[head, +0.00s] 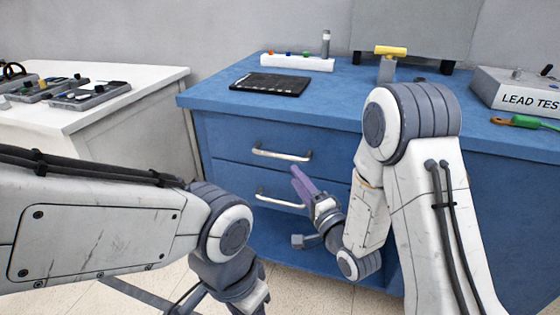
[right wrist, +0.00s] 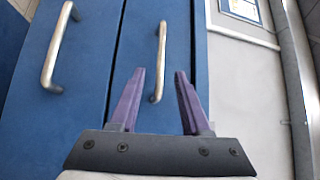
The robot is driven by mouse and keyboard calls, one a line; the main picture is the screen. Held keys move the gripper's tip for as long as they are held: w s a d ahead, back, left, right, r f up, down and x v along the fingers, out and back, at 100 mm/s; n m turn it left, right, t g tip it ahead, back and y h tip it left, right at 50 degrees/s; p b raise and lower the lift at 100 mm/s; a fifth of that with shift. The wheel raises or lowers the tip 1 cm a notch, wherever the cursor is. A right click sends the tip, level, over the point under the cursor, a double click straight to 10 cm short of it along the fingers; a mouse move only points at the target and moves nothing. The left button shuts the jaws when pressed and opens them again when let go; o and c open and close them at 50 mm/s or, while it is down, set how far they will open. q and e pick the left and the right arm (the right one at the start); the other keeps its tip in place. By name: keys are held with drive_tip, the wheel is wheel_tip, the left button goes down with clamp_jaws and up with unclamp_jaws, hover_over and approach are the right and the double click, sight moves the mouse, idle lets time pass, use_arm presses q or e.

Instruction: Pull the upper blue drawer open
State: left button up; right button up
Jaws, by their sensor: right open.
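The upper blue drawer (head: 235,142) is shut under the blue bench top, with a silver bar handle (head: 282,154). In the right wrist view, which is turned sideways, this looks like the right-hand handle (right wrist: 161,50). My right gripper (head: 298,174) has purple fingers, open and empty, just below the upper handle's right end. In the right wrist view the handle's near end shows between the open fingers (right wrist: 159,75); I cannot tell whether they touch it. My left gripper (head: 250,298) is low at the bottom edge, partly cut off, and its jaws are unclear.
The lower drawer's handle (head: 280,198) is close below my right fingers and also shows in the right wrist view (right wrist: 56,50). The blue bench top (head: 215,96) overhangs the drawers. A white table (head: 140,88) stands at left. Floor shows in front.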

sight(280, 156)
drive_tip(key=x, duration=1)
drive_tip(key=shift+w, duration=0.15)
drive_tip(key=shift+c, duration=0.4)
clamp_jaws()
idle(0.7)
